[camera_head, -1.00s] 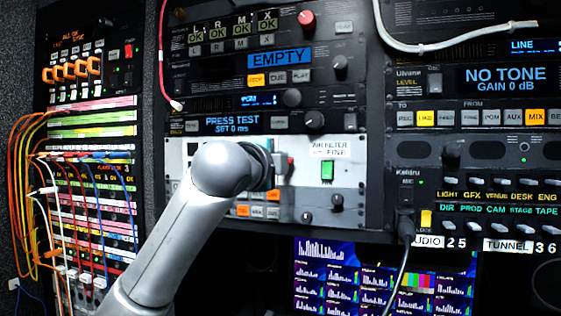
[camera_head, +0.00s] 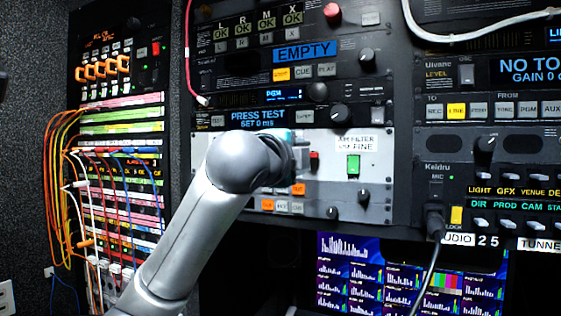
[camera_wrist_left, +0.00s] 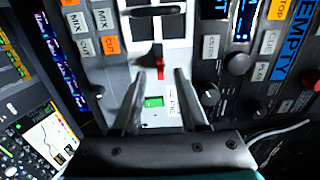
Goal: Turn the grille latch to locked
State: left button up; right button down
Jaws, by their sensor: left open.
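The white air filter panel (camera_head: 377,143) is in the middle rack, with a label reading "FINE" and a lit green switch (camera_head: 353,166). In the left wrist view, a dark lever with a red part (camera_wrist_left: 160,68) stands on this panel; it seems to be the grille latch. Its red part also shows in the head view (camera_head: 314,161). My left gripper (camera_wrist_left: 157,74) is open and empty, its two fingers on either side of the red part. I cannot tell whether they touch it. In the head view my wrist hides most of the gripper and the lever.
A patch bay with coloured cables (camera_head: 62,170) hangs at the left. Screens (camera_head: 345,280) stand below.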

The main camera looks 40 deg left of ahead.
pick_arm(q)
jog(key=b+v, duration=0.1)
jog(key=v, duration=1.1)
jog(key=shift+s, duration=0.3)
jog(key=shift+d, duration=0.15)
